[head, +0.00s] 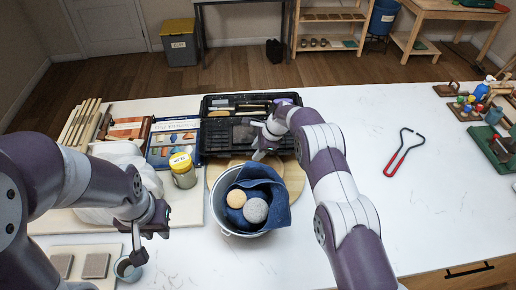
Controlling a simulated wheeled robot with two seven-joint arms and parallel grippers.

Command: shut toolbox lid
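The black toolbox (218,134) lies open at the back of the white table, with tools showing in its far half. Which half is the lid is hard to tell. My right gripper (260,150) is at the toolbox's near right part, over its front edge, and partly covers it. Its fingers are small and angled, so I cannot tell whether they are open or touch the box. My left gripper (138,256) points down at the lower left, far from the toolbox, beside a small grey cup (125,270). Its finger gap is unclear.
A metal bucket (228,222) with a blue cloth and two balls stands in front of the toolbox near a round wooden board (295,178). A yellow-lidded jar (183,172) and a book (172,142) are left. A red-handled tool (398,160) lies right, with clear table around it.

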